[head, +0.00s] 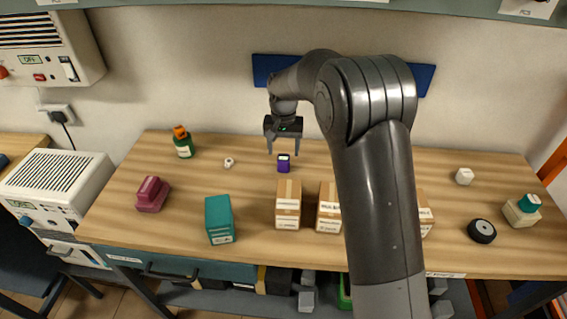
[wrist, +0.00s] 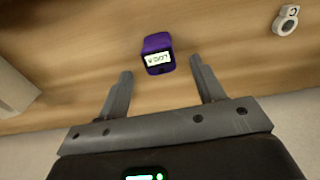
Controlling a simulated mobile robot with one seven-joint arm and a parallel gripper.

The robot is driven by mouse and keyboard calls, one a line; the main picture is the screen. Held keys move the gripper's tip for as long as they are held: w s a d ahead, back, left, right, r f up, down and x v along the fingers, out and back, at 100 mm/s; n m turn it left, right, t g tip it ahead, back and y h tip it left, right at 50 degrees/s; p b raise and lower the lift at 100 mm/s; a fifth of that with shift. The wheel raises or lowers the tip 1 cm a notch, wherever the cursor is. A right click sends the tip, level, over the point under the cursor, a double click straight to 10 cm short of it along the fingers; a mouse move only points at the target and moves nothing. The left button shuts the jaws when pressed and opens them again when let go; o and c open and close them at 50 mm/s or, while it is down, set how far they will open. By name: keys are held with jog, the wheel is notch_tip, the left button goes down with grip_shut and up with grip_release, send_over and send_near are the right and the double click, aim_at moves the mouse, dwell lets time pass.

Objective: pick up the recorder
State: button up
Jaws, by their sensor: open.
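The recorder is most likely the small purple device (head: 284,164) with a pale display, on the wooden bench below my gripper. It also shows in the wrist view (wrist: 158,54), where its display faces the camera. My gripper (head: 284,152) is open and empty above the device. In the wrist view, the two fingertips (wrist: 160,68) are spread with the device between and just beyond them. I cannot tell the exact height of the fingers above it.
Two cardboard boxes (head: 288,204) (head: 328,208) stand in front of the device. A teal box (head: 219,219) and a maroon object (head: 152,194) are at the front left. Bench around the device is clear.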

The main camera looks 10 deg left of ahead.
aim_at(284, 157)
notch_tip(284, 157, down, 4)
jog(key=shift+s+f, duration=0.15)
jog(key=shift+f, duration=0.1)
jog(key=c, duration=1.1)
